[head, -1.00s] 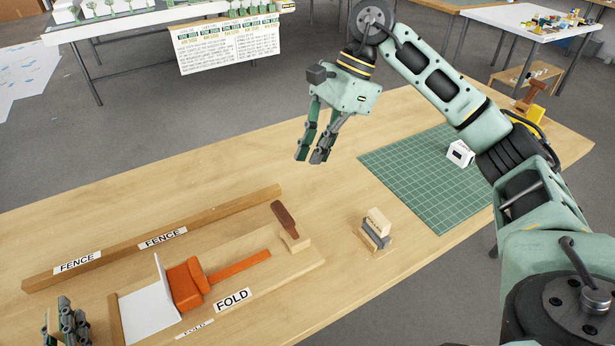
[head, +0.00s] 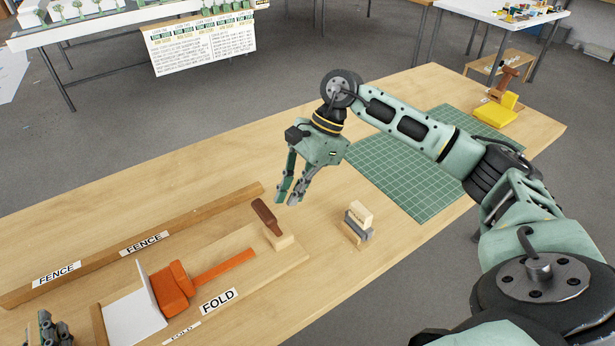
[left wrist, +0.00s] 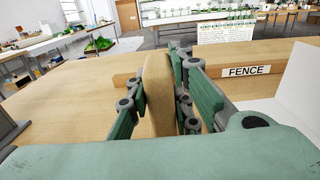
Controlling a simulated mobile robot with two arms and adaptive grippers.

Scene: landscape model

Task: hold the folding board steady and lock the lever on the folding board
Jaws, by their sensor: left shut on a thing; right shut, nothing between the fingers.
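The folding board (head: 262,279), marked FOLD, lies on the wooden table with a white sheet (head: 128,318), bent upright at one side, and an orange slider with a long bar (head: 172,288). The lever (head: 265,215), a dark brown handle, stands tilted on a pale block at the board's far right end. My right gripper (head: 287,201) is shut and empty, just above and right of the lever, apart from it. My left gripper (head: 48,335), partly cut off at the bottom left, is shut on the board's wooden end strip (left wrist: 158,90), seen between its fingers in the left wrist view.
A wooden fence (head: 130,248) with FENCE labels runs behind the board. A green cutting mat (head: 415,175) lies further right under my right arm. Bare tabletop lies behind the fence.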

